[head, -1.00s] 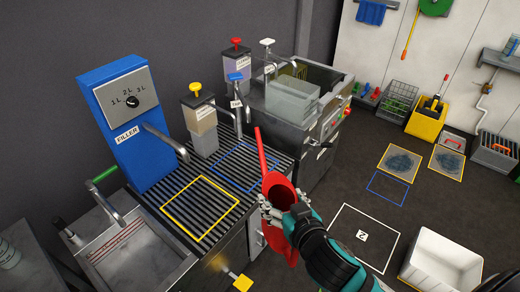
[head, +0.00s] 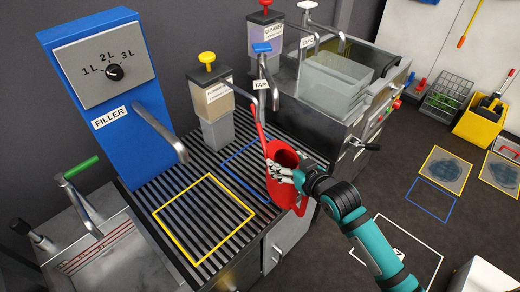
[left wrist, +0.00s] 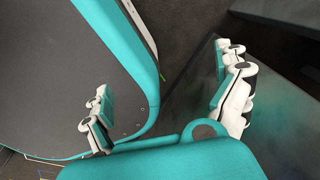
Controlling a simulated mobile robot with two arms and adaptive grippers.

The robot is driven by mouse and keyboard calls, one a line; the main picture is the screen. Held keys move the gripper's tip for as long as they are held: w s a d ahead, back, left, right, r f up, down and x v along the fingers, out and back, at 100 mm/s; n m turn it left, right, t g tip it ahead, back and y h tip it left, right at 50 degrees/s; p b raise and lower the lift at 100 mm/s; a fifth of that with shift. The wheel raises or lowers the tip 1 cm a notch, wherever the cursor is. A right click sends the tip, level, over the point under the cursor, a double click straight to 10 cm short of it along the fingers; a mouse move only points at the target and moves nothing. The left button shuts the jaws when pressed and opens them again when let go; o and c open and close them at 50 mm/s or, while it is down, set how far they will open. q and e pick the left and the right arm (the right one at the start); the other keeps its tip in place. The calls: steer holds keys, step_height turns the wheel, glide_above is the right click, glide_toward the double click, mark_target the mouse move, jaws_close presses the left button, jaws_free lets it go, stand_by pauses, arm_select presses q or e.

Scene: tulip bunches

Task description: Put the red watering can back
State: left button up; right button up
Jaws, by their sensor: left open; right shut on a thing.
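The red watering can (head: 281,187) is in my right gripper (head: 286,176) in the head view. The gripper is shut on the can's side, and its fingers hide part of the can. The can looks about upright, with its thin spout pointing up and left. In the picture it overlaps the right part of a blue square outline (head: 232,160) on the slatted counter (head: 180,190). I cannot tell whether its base touches the counter. My left gripper (left wrist: 166,105) is open and empty in the left wrist view; it does not show in the head view.
A yellow square outline (head: 160,216) on the slats is empty. The blue filler (head: 110,110) with its spout stands at the left. A yellow-topped dispenser (head: 212,100) and a tap (head: 262,85) stand behind. Another blue outline (head: 430,218) is on the floor at right.

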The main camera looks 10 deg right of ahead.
mark_target(272, 144)
steer(key=w, duration=0.2)
steer(key=w+a, duration=0.1)
steer(key=w, duration=0.2)
steer(key=w+a, duration=0.1)
steer(key=w, duration=0.1)
steer(key=shift+w+a+r, duration=0.1)
steer(key=shift+w+r, duration=0.05)
arm_select(q)
steer(key=shift+d+f, duration=0.2)
steer(key=shift+d, duration=0.05)
arm_select(e)
steer(key=f+x, duration=0.1)
steer(key=x, duration=0.6)
steer(key=o, duration=1.7)
steer(key=shift+f, duration=0.15)
arm_select(q)
steer(key=shift+w, duration=0.1)
